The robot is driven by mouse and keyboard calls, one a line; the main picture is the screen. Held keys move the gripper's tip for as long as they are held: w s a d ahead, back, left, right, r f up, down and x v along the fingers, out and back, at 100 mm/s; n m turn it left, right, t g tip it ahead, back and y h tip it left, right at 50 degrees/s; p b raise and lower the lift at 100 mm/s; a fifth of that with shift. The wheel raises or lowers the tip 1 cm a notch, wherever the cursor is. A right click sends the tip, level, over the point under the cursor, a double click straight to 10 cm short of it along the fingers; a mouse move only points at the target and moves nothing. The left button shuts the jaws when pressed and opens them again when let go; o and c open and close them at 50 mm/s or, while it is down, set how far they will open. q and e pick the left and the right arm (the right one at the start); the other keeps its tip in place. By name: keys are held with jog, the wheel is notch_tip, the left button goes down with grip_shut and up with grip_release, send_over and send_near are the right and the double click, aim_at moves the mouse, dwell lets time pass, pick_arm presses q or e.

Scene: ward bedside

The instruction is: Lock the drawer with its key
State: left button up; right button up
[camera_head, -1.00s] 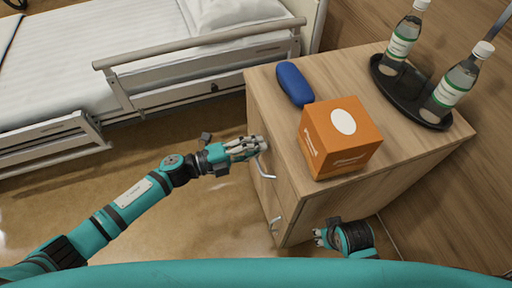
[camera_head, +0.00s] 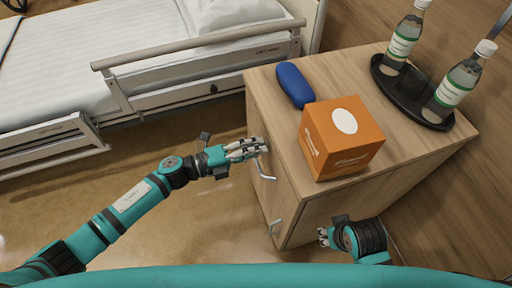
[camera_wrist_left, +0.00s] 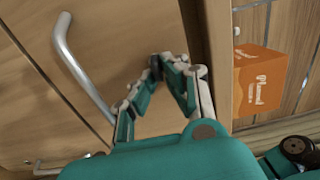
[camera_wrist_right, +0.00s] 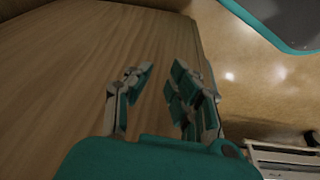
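The wooden bedside cabinet (camera_head: 360,202) has its drawer front facing left in the head view, with a silver bar handle (camera_head: 264,170). The drawer looks shut. My left gripper (camera_head: 262,147) is at the drawer front beside this handle. In the left wrist view the handle (camera_wrist_left: 75,62) is left of the fingers. The fingertips (camera_wrist_left: 158,70) come close together near a small dark spot against the wood. I cannot tell whether this is the key or lock; no key is clearly visible. My right gripper (camera_head: 322,236) is low beside the cabinet; its fingers (camera_wrist_right: 158,85) are apart and empty.
An orange box (camera_head: 340,140), a blue case (camera_head: 294,84) and a black tray (camera_head: 432,117) with two bottles stand on the cabinet top. A lower handle (camera_head: 275,227) is on the cabinet front. The bed rail (camera_head: 190,42) is behind; floor is clear at left.

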pick_arm(q)
jog(key=o, duration=0.4)
jog(key=v, duration=1.2)
